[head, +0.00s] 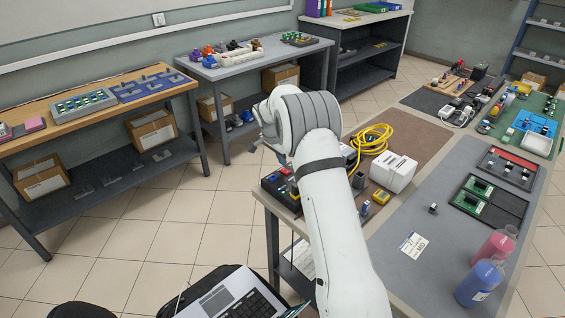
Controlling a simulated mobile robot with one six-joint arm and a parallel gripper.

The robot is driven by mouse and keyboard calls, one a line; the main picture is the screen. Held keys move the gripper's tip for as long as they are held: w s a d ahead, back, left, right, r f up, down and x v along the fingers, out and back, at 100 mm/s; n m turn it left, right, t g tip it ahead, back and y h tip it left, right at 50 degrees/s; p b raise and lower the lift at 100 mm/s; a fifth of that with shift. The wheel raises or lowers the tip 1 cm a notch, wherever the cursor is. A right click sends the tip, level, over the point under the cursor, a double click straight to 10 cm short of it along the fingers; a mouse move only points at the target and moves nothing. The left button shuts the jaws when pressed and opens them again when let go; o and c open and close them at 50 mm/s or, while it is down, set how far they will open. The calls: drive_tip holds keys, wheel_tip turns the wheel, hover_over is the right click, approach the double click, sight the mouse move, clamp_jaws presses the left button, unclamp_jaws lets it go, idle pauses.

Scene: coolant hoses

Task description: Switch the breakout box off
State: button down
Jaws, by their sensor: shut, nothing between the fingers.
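I cannot tell for sure which item is the breakout box. A dark box with small red, yellow and blue parts (276,182) sits at the near left corner of the work table, partly hidden behind my arm. Its switch cannot be made out. My gripper (256,147) shows only in part at the left of my wrist, above and to the left of that dark box and apart from it. It looks shut and empty.
On the table are a coiled yellow cable (371,138), a white box (393,172), a yellow device (381,197), a white card (413,245), and pink (497,244) and blue (479,284) bottles. A laptop (237,300) is in front. The grey mat's middle is mostly clear.

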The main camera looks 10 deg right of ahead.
drive_tip(key=b+v, duration=0.1)
drive_tip(key=v, duration=1)
drive_tip(key=shift+w+a+r, duration=0.15)
drive_tip(key=shift+w+r, duration=0.15)
drive_tip(key=shift+w, duration=0.05)
drive_tip(key=shift+r, duration=0.1)
drive_tip(key=s+d+r+n+y, duration=0.1)
drive_tip(key=s+r+n, duration=0.3)
drive_tip(key=s, duration=0.7)
drive_tip(key=s+d+r+n, duration=0.15)
drive_tip(key=s+r, duration=0.35)
drive_tip(key=s, duration=0.6)
drive_tip(key=s+f+n, duration=0.2)
drive_tip(key=s+n, duration=0.1)
drive_tip(key=s, duration=0.7)
drive_tip(key=s+f+n+t+y, duration=0.1)
drive_tip(key=s+f+n, duration=0.1)
drive_tip(key=s, duration=0.9)
drive_tip(key=shift+s+a+f+n+y, duration=0.35)
drive_tip(key=shift+a+n, duration=0.1)
drive_tip(key=shift+n, duration=0.2)
